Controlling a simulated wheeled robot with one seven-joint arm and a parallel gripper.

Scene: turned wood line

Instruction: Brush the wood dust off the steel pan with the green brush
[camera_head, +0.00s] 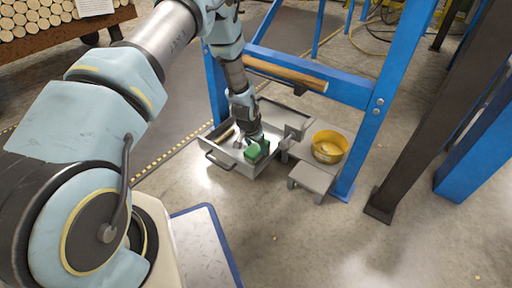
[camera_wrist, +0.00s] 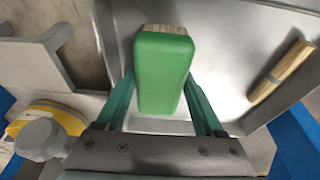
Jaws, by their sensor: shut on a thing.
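The green brush (camera_head: 257,150) is held in my gripper (camera_head: 252,138), low over the front right part of the steel pan (camera_head: 228,161). In the wrist view the green brush (camera_wrist: 162,70) sits between my gripper's two fingers (camera_wrist: 160,95), with pale bristles at its far end. The steel pan (camera_wrist: 240,50) spreads under and beyond it. I cannot tell whether the bristles touch the pan. A wooden stick-like piece (camera_wrist: 283,70) lies in the pan at the right of the wrist view. No wood dust can be made out clearly.
A yellow bowl (camera_head: 329,147) stands right of the pan, with a small grey step (camera_head: 313,178) in front of it. Blue frame posts (camera_head: 362,140) rise close behind and to the right. A wooden bar (camera_head: 285,73) lies above the pan. The floor in front is clear.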

